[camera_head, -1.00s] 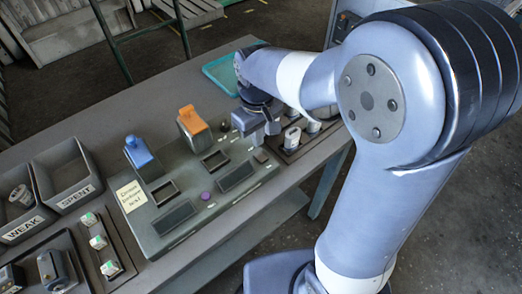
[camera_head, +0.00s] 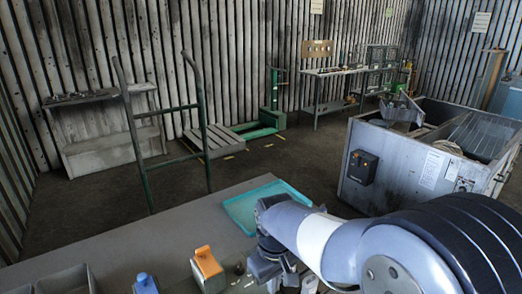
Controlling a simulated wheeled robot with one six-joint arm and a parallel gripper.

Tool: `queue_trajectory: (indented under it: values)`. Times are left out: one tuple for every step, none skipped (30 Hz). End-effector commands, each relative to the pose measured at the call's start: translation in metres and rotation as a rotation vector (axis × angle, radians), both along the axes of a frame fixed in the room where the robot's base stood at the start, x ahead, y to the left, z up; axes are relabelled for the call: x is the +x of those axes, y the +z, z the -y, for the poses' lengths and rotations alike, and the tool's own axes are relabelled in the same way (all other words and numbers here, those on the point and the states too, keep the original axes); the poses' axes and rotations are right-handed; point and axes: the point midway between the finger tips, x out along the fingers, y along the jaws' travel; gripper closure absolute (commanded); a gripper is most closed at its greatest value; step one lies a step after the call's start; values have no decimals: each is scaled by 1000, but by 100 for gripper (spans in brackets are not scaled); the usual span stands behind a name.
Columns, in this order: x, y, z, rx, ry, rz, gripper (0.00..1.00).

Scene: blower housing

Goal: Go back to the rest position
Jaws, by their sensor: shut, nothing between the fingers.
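My arm reaches in from the lower right, and my gripper (camera_head: 270,270) hangs over the table, just right of an orange-topped block. The gripper is shut with nothing held. Its fingertips are partly cut off by the bottom of the picture, so what lies right below them is hidden.
On the table (camera_head: 150,240) are the orange-topped block (camera_head: 207,266), a blue-topped one (camera_head: 145,284), a grey bin (camera_head: 65,281) and a teal tray (camera_head: 240,209) behind my wrist. A green-framed cart (camera_head: 136,140) stands behind the table; a grey metal housing (camera_head: 400,170) stands to the right.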

Motion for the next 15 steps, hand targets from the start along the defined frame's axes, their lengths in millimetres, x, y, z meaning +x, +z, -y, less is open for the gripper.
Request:
queue_trajectory:
  values:
    - [0, -10, 0, -1, 0, -1, 100]
    - [0, -14, 0, -1, 0, -1, 100]
    - [0, -18, 0, -1, 0, -1, 100]
    - [0, -22, 0, -1, 0, -1, 100]
    - [0, -26, 0, -1, 0, -1, 100]
    - [0, -30, 0, -1, 0, -1, 100]
    - [0, -34, 0, 0, 0, 0, 100]
    - [0, -38, 0, 0, 0, 0, 100]
    - [0, -42, 0, 0, 0, 0, 100]
    - [0, -45, 0, 0, 0, 0, 100]
    - [0, -47, 0, 0, 0, 0, 100]
    - [0, -50, 0, 0, 0, 0, 100]
    - [0, -52, 0, 0, 0, 0, 100]
    - [0, -53, 0, 0, 0, 0, 100]
    - [0, -55, 0, 0, 0, 0, 100]
